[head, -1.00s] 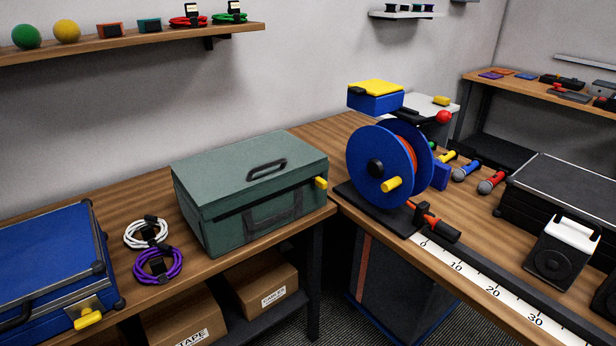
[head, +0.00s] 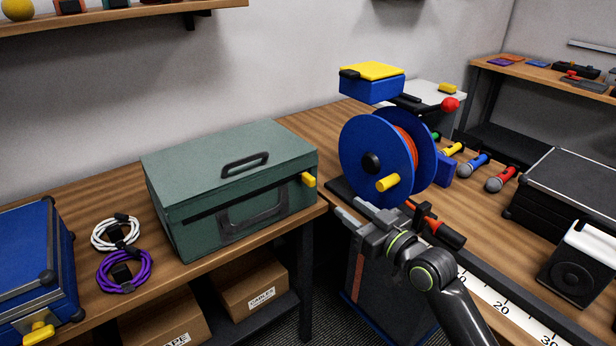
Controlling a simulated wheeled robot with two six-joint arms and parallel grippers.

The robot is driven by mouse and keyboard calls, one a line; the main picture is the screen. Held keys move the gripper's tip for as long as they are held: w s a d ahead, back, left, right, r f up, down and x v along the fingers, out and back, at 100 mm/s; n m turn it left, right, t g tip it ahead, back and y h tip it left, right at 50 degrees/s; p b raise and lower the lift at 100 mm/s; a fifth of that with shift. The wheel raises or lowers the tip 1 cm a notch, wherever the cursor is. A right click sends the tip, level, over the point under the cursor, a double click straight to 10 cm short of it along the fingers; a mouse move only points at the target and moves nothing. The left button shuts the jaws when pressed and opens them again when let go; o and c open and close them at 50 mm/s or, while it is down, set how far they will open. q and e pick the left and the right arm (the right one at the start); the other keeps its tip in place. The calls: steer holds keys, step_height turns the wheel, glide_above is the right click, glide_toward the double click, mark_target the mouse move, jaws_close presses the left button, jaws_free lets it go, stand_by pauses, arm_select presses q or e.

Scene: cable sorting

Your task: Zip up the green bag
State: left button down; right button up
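The green bag (head: 225,178) stands on the wooden bench left of the middle in the head view, box-shaped, its top lying flat. It has a dark handle (head: 245,165) on top and another on its front. A yellow pull tab (head: 309,180) sits at the upper right edge of the bag. My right gripper (head: 348,208) is to the right of the bag, below and right of the yellow tab, apart from both. Its two fingers are spread, point toward the bag and hold nothing. My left gripper is out of view.
A blue cable reel (head: 372,162) stands close behind my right gripper, with an orange-and-black tool (head: 437,225) beside it. White (head: 114,232) and purple (head: 123,271) cable coils and a blue case (head: 30,265) lie left of the bag. A gap separates the two benches.

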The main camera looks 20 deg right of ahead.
mark_target(314, 181)
steer(key=x, duration=1.5)
steer(key=shift+w+a+f, duration=0.1)
steer(key=shift+w+a, duration=0.05)
steer(key=shift+w, duration=0.2)
jaws_close()
